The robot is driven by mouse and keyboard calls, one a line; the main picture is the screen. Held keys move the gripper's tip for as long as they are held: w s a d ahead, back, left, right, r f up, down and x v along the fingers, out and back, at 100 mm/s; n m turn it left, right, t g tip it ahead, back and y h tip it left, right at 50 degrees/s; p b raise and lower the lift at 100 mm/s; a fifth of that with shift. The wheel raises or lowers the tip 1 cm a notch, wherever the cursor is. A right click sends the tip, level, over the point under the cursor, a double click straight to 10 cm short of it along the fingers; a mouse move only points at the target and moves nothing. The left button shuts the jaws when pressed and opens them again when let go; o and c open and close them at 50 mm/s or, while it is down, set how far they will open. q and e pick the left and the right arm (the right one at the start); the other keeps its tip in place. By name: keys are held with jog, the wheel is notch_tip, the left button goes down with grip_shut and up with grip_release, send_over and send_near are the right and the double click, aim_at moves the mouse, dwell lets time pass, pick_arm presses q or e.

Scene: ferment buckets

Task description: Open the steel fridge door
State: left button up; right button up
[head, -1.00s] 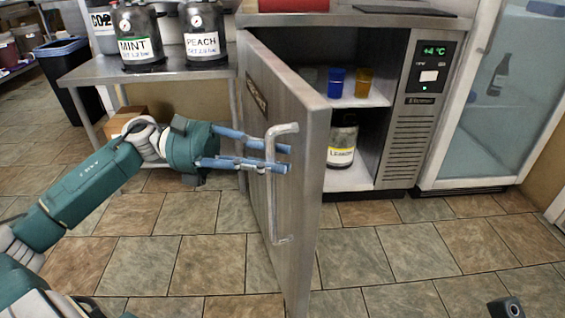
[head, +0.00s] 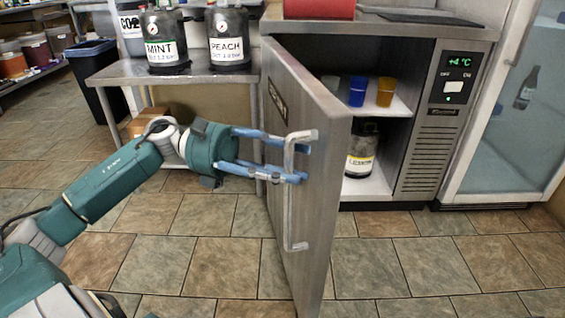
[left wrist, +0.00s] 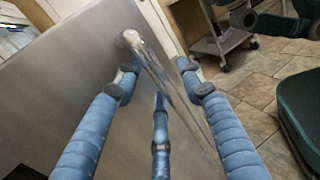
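The steel fridge door (head: 328,195) stands wide open, swung out from the fridge on its left side. Its long bar handle (head: 289,210) is upright on the outer face. My left gripper (head: 290,163) is at the upper part of the handle, its blue fingers apart. In the left wrist view, the handle (left wrist: 160,72) runs between the fingers of the left gripper (left wrist: 157,78), with gaps visible; I cannot tell whether any finger touches it. Inside the fridge (head: 438,165) the shelf and floor show. My right gripper is not in view.
A steel table (head: 130,73) with MINT (head: 165,42) and PEACH (head: 229,40) kegs stands left. A glass-door cabinet (head: 510,130) stands right. Tiled floor in front is clear.

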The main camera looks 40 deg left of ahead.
pick_arm(q)
jog(key=v, duration=1.2)
jog(key=shift+f, duration=0.1)
